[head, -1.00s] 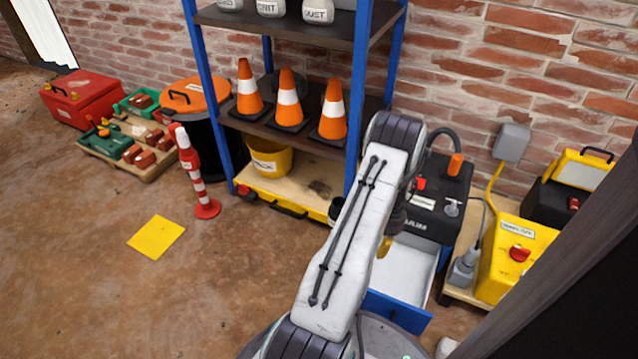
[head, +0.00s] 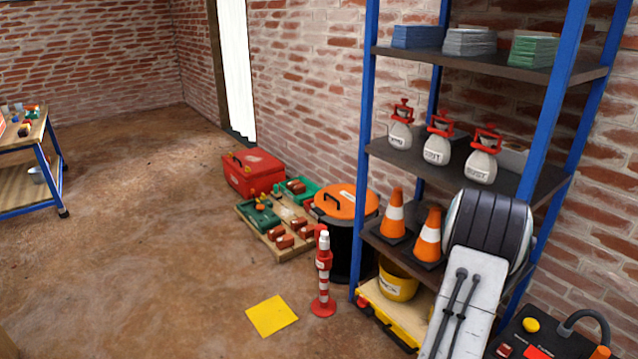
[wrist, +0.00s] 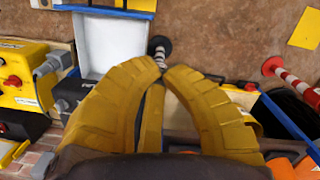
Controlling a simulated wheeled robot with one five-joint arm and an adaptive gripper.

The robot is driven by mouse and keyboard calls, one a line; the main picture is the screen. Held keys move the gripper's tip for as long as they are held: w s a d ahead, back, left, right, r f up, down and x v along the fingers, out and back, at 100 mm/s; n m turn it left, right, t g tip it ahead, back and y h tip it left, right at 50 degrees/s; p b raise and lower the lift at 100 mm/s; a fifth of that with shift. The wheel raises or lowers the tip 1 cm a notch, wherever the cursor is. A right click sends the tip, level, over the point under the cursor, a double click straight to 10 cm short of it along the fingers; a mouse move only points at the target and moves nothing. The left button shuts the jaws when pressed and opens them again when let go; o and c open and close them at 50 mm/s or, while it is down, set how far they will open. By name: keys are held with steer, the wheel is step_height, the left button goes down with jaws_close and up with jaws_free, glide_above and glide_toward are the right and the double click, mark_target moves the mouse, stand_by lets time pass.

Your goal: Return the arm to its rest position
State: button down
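My gripper (wrist: 165,68) shows in the wrist view as two yellow ribbed fingers that lean together toward their tips. The tips are close to each other, and I cannot tell whether they meet. A small dark round thing with a pale band (wrist: 159,46) shows just beyond the tips; I cannot tell whether it is touched. In the head view my arm (head: 468,305) rises at the lower right in front of the shelf, and my gripper is out of the picture.
A blue-framed shelf (head: 365,120) with cones and labelled weights stands close to my arm. An open white drawer (wrist: 105,42) and a yellow machine (wrist: 22,85) are at the left in the wrist view. A red-white post (head: 323,278) and a yellow floor sheet (head: 271,316) stand left; open floor lies beyond.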

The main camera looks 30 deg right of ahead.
steer(key=w+a+r+n+t+h+p, duration=0.1)
steer(key=w+a+r+n+p, duration=0.25)
steer(key=a+r+p, duration=0.75)
steer(key=w+a+r+n+t+h+p, duration=0.1)
steer(key=w+a+r+n+p, duration=0.2)
steer(key=a+r, duration=0.95)
steer(key=s+a+r+n+p, duration=0.2)
steer(key=a+r+p, duration=0.2)
steer(key=r, duration=0.3)
steer(key=s+a+r+n+t+p, duration=0.1)
steer(key=s+a+r+n+p, duration=0.1)
steer(key=r, duration=0.5)
steer(key=s+a+r+n+t+y+p, duration=0.1)
steer(key=s+a+r+n+p, duration=0.1)
steer(key=a+r+p, duration=0.3)
steer(key=shift+s+a+r+p, duration=0.3)
steer(key=shift+s+r+p, duration=0.35)
steer(key=shift+r, duration=0.75)
